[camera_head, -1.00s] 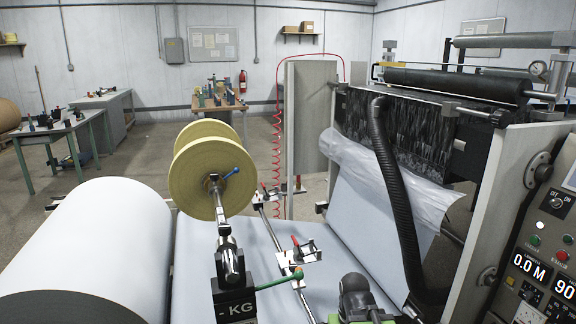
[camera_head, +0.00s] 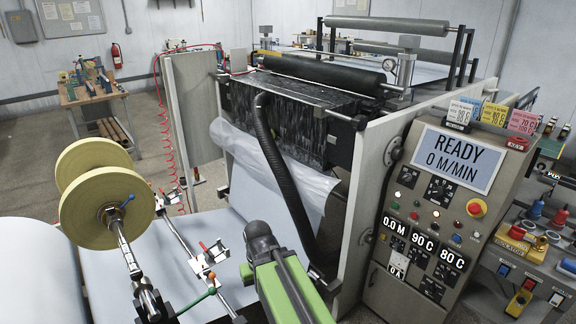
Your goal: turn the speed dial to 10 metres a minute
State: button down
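The control panel (camera_head: 447,195) stands at the right on the coating machine. Its screen (camera_head: 459,160) reads "READY 0 M/MIN". Below it are two dark square plates with knobs, one at left (camera_head: 407,177) and one in the middle (camera_head: 439,190); their markings are too small to read, so I cannot tell which is the speed dial. The displays read 0.0 M (camera_head: 395,232), 90 C (camera_head: 424,243) and 80 C (camera_head: 453,258). My green and black arm rises from the bottom centre, left of the panel. My gripper itself cannot be made out.
A red stop button on a yellow base (camera_head: 476,208) sits on the panel's right. A black hose (camera_head: 285,175) hangs left of the panel. A cluttered bench (camera_head: 535,250) is at far right.

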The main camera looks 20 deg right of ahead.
aim_at(438, 192)
jog(key=z, duration=0.35)
jog(key=k, duration=0.7)
jog(key=z, duration=0.9)
jog(key=k, duration=0.75)
jog(key=z, duration=0.65)
jog(key=i, duration=1.85)
jog(key=u, duration=0.4)
jog(key=k, duration=0.35)
jog(key=u, duration=0.15)
jog(key=i, duration=0.45)
jog(key=z, duration=0.15)
jog(key=k, duration=0.55)
jog(key=u, duration=0.2)
jog(key=i, duration=0.6)
jog(key=z, duration=0.05)
